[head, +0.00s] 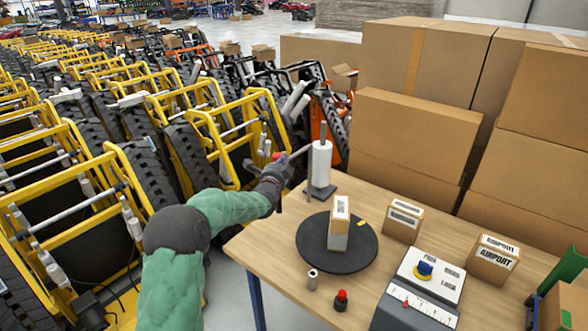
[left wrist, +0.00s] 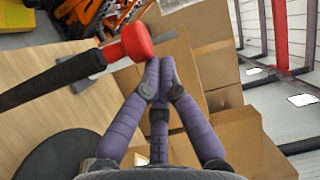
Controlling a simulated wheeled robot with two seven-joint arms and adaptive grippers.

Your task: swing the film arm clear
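The film arm (head: 298,153) is a thin bar reaching left from the upright stand with the white film roll (head: 321,163). Its red knob (head: 277,155) is at the bar's left end. In the left wrist view the bar (left wrist: 55,83) is dark and the red knob (left wrist: 136,41) is large and close. My left gripper (head: 282,166) is just below the knob in the head view. In the left wrist view its purple fingers (left wrist: 159,68) come together at their tips, beside the knob and not around it. I cannot tell whether they touch it. My right gripper is out of view.
A black turntable (head: 310,255) carries a small upright box (head: 341,208) beside the roll stand. A control box (head: 424,285) and small cartons (head: 403,220) stand on the wooden table (head: 262,242). Large cartons (head: 415,125) are stacked behind; yellow-framed carriers (head: 215,120) crowd the left.

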